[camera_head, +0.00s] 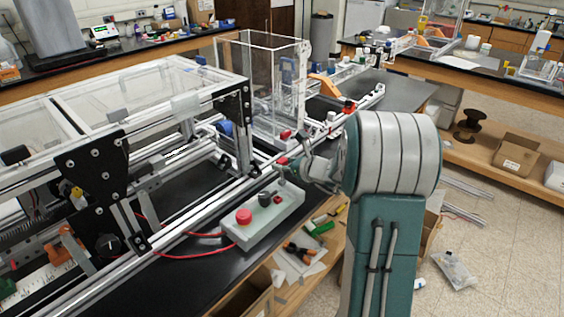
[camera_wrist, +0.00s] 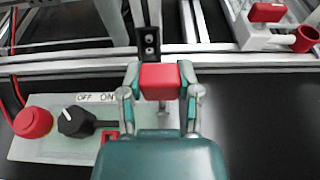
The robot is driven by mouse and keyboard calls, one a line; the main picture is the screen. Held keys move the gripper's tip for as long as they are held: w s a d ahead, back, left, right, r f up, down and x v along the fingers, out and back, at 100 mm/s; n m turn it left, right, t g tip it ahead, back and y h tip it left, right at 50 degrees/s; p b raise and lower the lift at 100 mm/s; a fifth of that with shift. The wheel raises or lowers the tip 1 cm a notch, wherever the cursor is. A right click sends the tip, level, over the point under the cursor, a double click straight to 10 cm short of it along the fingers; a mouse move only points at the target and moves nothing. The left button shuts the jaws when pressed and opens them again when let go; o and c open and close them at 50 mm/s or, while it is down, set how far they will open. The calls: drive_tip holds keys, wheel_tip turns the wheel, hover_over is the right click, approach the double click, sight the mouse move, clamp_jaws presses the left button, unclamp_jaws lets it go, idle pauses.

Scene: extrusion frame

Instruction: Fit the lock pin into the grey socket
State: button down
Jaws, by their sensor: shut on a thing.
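My gripper (camera_wrist: 159,78) is shut on a red block (camera_wrist: 160,83), which I take to be the head of the lock pin, with one finger at each side. In the head view my gripper (camera_head: 289,164) holds the red head (camera_head: 282,161) above the far end of a pale grey control box (camera_head: 262,222). A thin grey shaft (camera_head: 282,176) shows under the head and points down towards the box. My fingers and wrist hide part of the box there. I cannot pick out the grey socket for certain.
The box carries a red button (camera_head: 243,216) and a black knob (camera_head: 265,198) marked OFF and ON. An aluminium rail (camera_wrist: 70,61) with a black bracket (camera_wrist: 149,42) runs behind. Red cables (camera_head: 195,255) leave the box. Black bench top (camera_wrist: 262,115) is bare at right.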

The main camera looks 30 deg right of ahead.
drive_tip(key=shift+f, duration=0.2)
drive_tip(key=shift+c, duration=1.1)
unclamp_jaws()
drive_tip(key=v, duration=1.2)
